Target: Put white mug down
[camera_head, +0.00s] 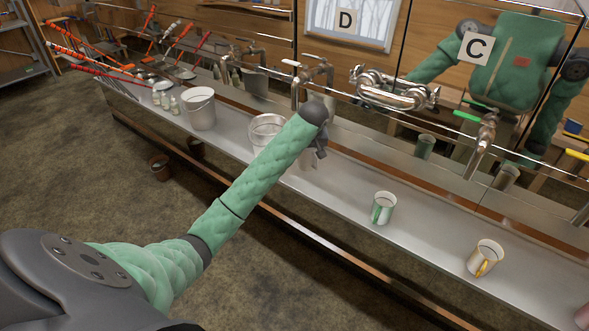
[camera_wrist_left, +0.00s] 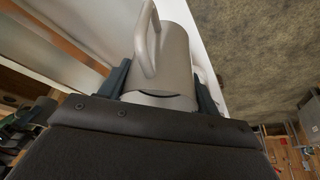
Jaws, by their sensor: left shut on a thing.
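My left gripper (camera_head: 318,150) is over the long metal ledge (camera_head: 345,188), at its middle, below the taps. It is shut on the white mug (camera_wrist_left: 172,62), which fills the space between the fingers in the left wrist view. The mug's handle (camera_wrist_left: 146,40) points away from the palm side, towards the upper left of that view. In the head view only a pale part of the mug (camera_head: 308,161) shows beside the gripper; my arm hides the rest. I cannot tell whether its base touches the ledge.
On the ledge stand a metal pail (camera_head: 201,108), a metal pot (camera_head: 266,128), a green-and-white mug (camera_head: 383,208) and a mug with a yellow handle (camera_head: 486,257). Small bottles (camera_head: 166,99) stand further left. A tap with a green handle (camera_head: 482,137) overhangs the right. The ledge between gripper and green-and-white mug is clear.

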